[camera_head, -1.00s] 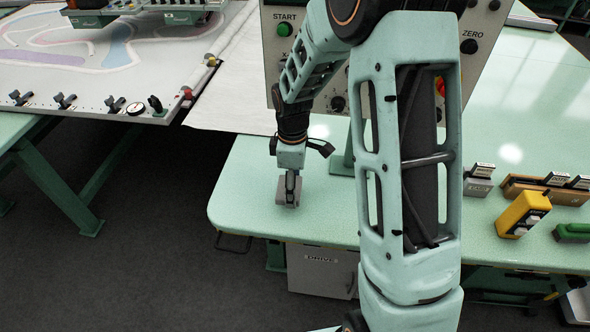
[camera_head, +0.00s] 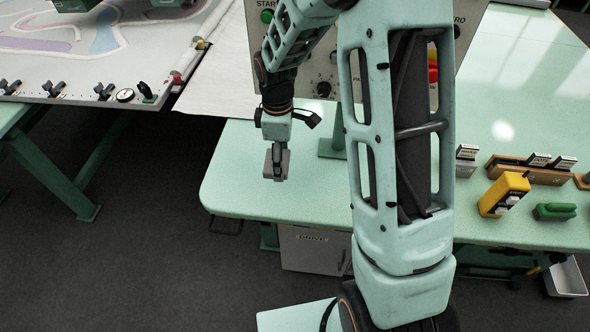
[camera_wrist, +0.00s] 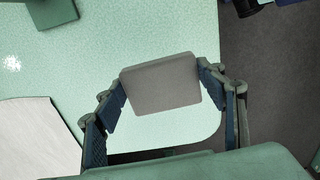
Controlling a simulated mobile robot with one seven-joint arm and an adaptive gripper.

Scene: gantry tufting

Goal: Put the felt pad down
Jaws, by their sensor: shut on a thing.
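The felt pad (camera_wrist: 160,82) is a grey rounded rectangle. In the wrist view it sits between the two blue-and-grey fingers of my gripper (camera_wrist: 163,95), one at each side edge. In the head view the pad (camera_head: 270,165) hangs below my gripper (camera_head: 278,150), over the left end of the pale green table (camera_head: 235,185). It appears to be above the surface, but I cannot tell the gap exactly. The fingers are shut on it.
A control panel (camera_head: 318,70) stands behind my gripper. A yellow box (camera_head: 503,194), a green-handled block (camera_head: 555,212) and a wooden rack (camera_head: 530,172) are at the right. The table's left corner is clear. A tufting frame (camera_head: 60,75) is at the far left.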

